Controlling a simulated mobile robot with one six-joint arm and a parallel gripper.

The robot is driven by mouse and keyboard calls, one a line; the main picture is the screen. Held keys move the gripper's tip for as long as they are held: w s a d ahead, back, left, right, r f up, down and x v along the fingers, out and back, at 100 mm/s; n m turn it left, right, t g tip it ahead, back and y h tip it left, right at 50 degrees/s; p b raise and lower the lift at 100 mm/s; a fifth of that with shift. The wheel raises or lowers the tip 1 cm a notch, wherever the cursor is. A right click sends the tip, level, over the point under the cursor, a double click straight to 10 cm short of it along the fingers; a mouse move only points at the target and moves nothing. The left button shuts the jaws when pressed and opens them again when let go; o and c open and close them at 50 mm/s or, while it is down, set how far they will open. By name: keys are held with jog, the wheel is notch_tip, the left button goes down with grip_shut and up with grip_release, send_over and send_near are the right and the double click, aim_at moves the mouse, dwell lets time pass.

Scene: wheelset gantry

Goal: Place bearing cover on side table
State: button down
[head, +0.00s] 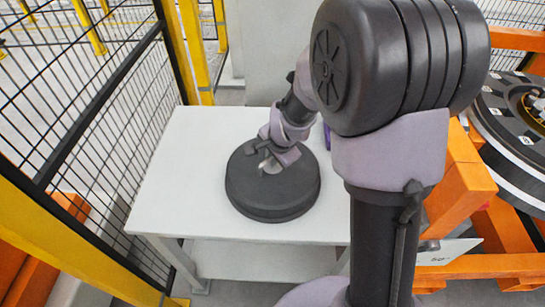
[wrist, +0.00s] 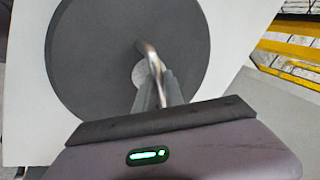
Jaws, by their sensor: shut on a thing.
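The bearing cover (head: 272,196) is a dark grey round disc with a metal handle at its middle. In the head view it is over the white side table (head: 180,180), near the middle of the top; I cannot tell whether it touches the surface. In the wrist view the cover (wrist: 95,70) fills the upper left, with its bent metal handle (wrist: 152,62) standing up. My gripper (head: 270,163) is shut on the handle from above. The fingertips show in the wrist view (wrist: 158,90) at the handle. My arm hides the table's right part.
A black mesh fence (head: 85,130) with yellow posts runs along the table's left. An orange frame (head: 465,185) and a dark wheel (head: 510,125) stand at the right. A small purple thing (head: 327,136) shows behind my arm. The table's left and front left are clear.

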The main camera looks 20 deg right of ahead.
jog(key=c, duration=1.4)
grip_release()
jog(key=shift+c, duration=0.2)
jog(key=s+a+r+n+p, duration=0.1)
jog(key=s+r+n+p, duration=0.15)
jog(key=s+r, duration=0.65)
jog(key=s+a+r+n+p, duration=0.1)
jog(key=s+r+n+p, duration=0.15)
jog(key=s+r, duration=0.65)
jog(key=s+a+r+n+t+y, duration=0.1)
jog(key=s+a+r+n, duration=0.1)
jog(key=s+r, duration=0.3)
jog(key=shift+s+a+r+n, duration=0.2)
jog(key=shift+s+r+n, duration=0.1)
jog(key=shift+s+n, duration=0.55)
